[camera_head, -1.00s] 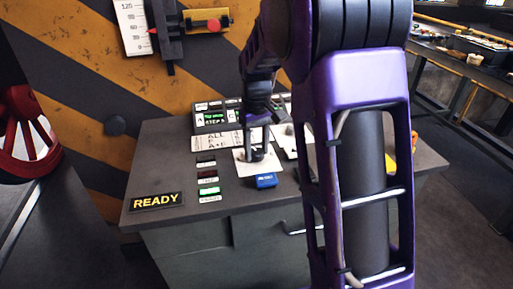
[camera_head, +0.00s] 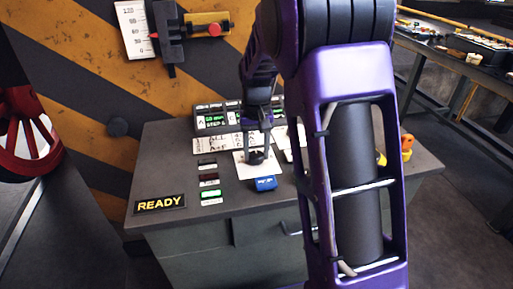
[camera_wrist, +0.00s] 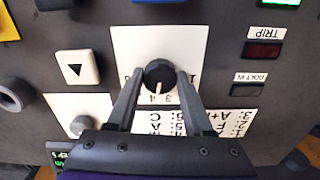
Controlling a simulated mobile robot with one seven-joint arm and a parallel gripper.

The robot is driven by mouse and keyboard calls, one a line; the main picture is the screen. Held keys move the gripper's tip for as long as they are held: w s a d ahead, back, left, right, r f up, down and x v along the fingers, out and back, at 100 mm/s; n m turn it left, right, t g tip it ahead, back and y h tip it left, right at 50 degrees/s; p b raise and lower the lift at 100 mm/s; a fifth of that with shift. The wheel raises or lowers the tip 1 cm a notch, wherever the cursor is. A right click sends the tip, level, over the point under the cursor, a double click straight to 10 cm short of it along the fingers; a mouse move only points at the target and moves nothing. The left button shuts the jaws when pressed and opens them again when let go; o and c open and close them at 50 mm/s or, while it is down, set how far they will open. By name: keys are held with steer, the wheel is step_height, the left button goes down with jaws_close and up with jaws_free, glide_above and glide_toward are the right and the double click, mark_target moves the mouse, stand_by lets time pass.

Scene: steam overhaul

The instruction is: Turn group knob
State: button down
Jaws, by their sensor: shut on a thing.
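The group knob (camera_wrist: 159,75) is a round black dial on a white plate (camera_wrist: 200,42) with numerals around it. Its white pointer line faces the bottom of the wrist picture, near the 3 and 4. My gripper (camera_wrist: 159,82) has one finger on each side of the knob and is shut on it. In the head view, my gripper (camera_head: 256,146) reaches down onto the white plate on the console, and the fingers largely hide the knob there.
A blue button (camera_head: 265,183) sits just in front of the plate. Left of it are indicator lamps (camera_head: 210,191) and a READY sign (camera_head: 160,203). A green-lit display (camera_head: 214,122) stands behind. A white arrow button (camera_wrist: 77,69) lies beside the plate. A red wheel (camera_head: 28,130) is far left.

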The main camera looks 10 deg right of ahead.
mark_target(256, 154)
steer(key=shift+m, duration=0.5)
steer(key=shift+c, duration=1.5)
jaws_free()
step_height(256, 154, up, 18)
steer(key=p, duration=0.3)
steer(key=shift+f, duration=0.25)
